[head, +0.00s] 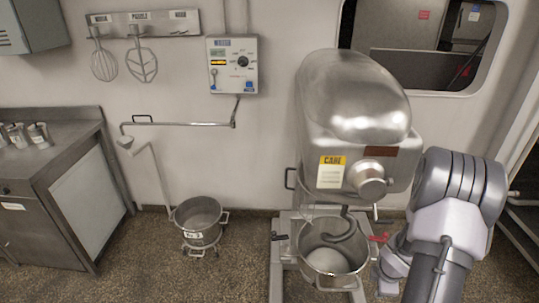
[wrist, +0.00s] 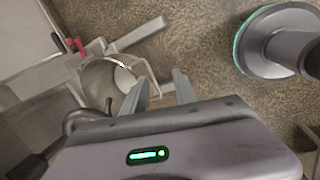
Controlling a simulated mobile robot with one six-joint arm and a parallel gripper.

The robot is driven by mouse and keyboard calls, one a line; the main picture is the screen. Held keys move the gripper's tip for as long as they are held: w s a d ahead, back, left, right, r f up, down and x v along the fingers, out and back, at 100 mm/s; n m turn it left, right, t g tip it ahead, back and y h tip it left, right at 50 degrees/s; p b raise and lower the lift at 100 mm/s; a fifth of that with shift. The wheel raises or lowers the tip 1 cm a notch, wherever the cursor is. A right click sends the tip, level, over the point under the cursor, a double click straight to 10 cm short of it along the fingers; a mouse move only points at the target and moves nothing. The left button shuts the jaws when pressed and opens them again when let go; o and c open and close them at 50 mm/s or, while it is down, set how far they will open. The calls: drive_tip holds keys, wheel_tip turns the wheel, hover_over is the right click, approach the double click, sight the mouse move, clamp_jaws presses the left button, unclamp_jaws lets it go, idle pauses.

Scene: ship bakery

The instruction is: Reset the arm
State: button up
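My arm (head: 455,215) stands at the right in the head view, bent in front of the right side of a large steel mixer (head: 352,110). My gripper (wrist: 160,79) shows in the wrist view with its two grey fingers apart and nothing between them. The fingers point toward the floor area beside the mixer bowl. In the head view I cannot make out the fingers clearly.
The mixer bowl (head: 333,262) sits under the dough hook, with a red-handled lever (head: 380,238) close to my arm. A smaller pot (head: 200,222) stands on the floor left of the mixer. A steel counter (head: 50,165) is at the left.

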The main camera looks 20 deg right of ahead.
drive_tip(key=w+a+r+m+t+h+b, duration=0.1)
drive_tip(key=w+a+r+m+b, duration=0.2)
drive_tip(key=a+r, duration=0.45)
drive_tip(key=w+a+r+m+h+b, duration=0.1)
drive_tip(key=w+a+r+m, duration=0.3)
drive_tip(key=r, duration=0.7)
drive_tip(key=s+a+r+m+t+y+b, duration=0.1)
drive_tip(key=s+a+r+m+y, duration=0.1)
drive_tip(key=a, duration=0.7)
drive_tip(key=s+a+r+m+t+y+b, duration=0.1)
drive_tip(key=s+a+r+m+y, duration=0.1)
drive_tip(key=s+a, duration=0.5)
drive_tip(key=s+a+r+m+y+b, duration=0.1)
drive_tip(key=s+a+r+m, duration=0.3)
drive_tip(key=a, duration=0.7)
drive_tip(key=shift+s+r+m+t+y, duration=0.15)
drive_tip(key=shift+s+m+t+y, duration=0.2)
drive_tip(key=shift+s+y, duration=0.35)
drive_tip(key=shift+w, duration=0.1)
